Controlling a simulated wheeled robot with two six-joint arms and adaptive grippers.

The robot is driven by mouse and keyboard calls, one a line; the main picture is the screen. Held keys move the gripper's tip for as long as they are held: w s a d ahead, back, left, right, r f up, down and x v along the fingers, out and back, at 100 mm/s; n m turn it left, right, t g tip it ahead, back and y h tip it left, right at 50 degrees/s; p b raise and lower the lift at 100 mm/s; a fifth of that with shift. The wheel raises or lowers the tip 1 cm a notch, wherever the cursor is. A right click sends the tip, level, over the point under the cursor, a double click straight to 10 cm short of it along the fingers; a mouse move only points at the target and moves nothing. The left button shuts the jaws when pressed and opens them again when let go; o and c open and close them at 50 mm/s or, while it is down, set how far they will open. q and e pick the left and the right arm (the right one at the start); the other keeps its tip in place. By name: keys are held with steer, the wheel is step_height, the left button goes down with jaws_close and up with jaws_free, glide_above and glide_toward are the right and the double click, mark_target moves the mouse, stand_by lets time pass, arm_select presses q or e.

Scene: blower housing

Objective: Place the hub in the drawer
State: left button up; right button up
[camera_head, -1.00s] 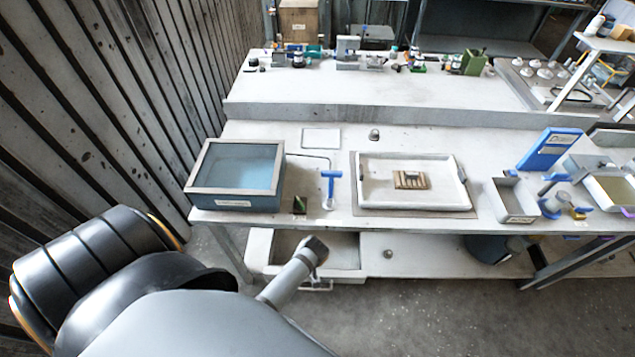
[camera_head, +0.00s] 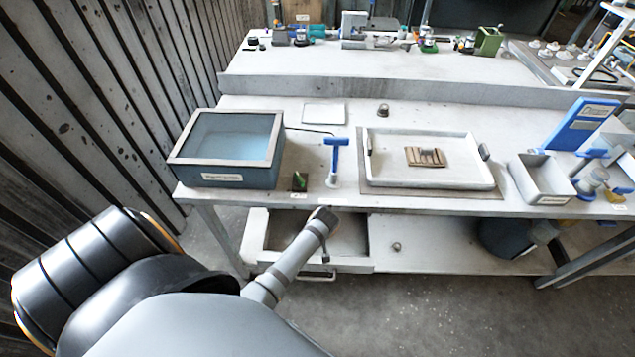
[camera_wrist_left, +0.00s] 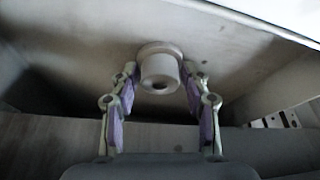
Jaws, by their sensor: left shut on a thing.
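The hub (camera_wrist_left: 160,70) is a pale grey, round flanged piece with a small dark hole, seen in the left wrist view. My left gripper (camera_wrist_left: 159,75) is shut on it, one purple-padded finger on each side. The drawer (camera_head: 255,238) is a pale open box under the table's left part, pulled out in the head view. My left arm crosses in front of it, and the gripper end and the hub are mostly hidden there. In the wrist view, pale drawer-like walls (camera_wrist_left: 265,75) lie beyond the hub; its height above the floor is unclear. My right gripper is out of view.
The table edge overhangs the drawer's back. On the table are a blue glass-topped box (camera_head: 225,180), a blue T-shaped tool (camera_head: 336,155), a white tray (camera_head: 430,178) and a grey bin (camera_head: 545,185). A small round knob (camera_head: 396,246) sits on the lower shelf right of the drawer.

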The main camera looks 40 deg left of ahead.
arm_select(q)
steer(key=shift+r, duration=0.15)
steer(key=o, duration=1.2)
steer(key=shift+r, duration=0.1)
steer(key=v, duration=1.1)
steer(key=shift+s+d+r+p, duration=0.15)
steer(key=shift+s+r+p, duration=0.05)
steer(key=shift+r+p, duration=0.15)
